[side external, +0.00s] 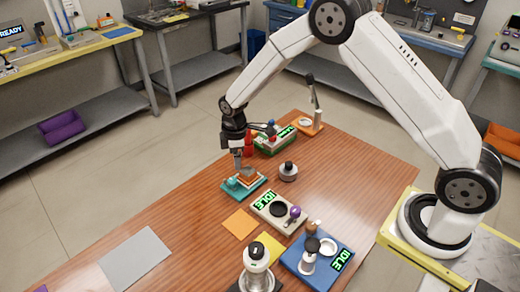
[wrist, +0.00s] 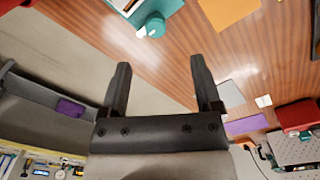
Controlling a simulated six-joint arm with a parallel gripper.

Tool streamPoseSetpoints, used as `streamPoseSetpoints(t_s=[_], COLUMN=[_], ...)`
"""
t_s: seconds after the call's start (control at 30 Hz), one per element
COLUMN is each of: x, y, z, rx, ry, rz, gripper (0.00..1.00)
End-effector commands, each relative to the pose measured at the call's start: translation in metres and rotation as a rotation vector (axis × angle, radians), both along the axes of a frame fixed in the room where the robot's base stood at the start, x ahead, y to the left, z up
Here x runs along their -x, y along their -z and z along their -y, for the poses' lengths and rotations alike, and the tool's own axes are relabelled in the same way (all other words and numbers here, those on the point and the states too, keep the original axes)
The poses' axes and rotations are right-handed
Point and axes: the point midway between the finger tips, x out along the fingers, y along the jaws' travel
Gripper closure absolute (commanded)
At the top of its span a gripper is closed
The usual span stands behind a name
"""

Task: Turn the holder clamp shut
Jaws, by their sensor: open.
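The teal holder (side external: 236,191) sits on the far part of the wooden table, with an orange-brown block on top and a teal knob at its left end. I take this to be the holder with the clamp; whether the clamp is open or shut cannot be told. In the wrist view the holder is cut off at the top edge, with its round teal knob (wrist: 155,27) showing. My gripper (wrist: 160,66) is open, its two dark fingers apart with nothing between them. In the side view it hangs over the holder; its fingertips are hard to make out there.
Behind the holder is a green-based device (side external: 272,145), and a dark-topped pot (side external: 288,171) stands to its right. An idle cream device (side external: 279,212) and a blue device (side external: 318,262) are nearer. The table's left side holds a flat grey mat (side external: 135,258) and free room.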

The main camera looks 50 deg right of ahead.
Motion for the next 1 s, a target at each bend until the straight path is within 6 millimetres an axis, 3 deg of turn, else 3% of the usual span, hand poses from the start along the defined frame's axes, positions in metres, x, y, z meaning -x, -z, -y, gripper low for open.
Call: streamPoseSetpoints(t_s=[0.2,0.67,1.0], x=[-0.016,-0.019,-0.018], y=[0.026,0.035,0.064], z=[-0.006,-0.007,-0.007], rx=[0.003,0.004,0.004], ry=[-0.114,-0.141,-0.140], rz=[-0.024,-0.029,-0.030], gripper=[0.18,0.18,0.18])
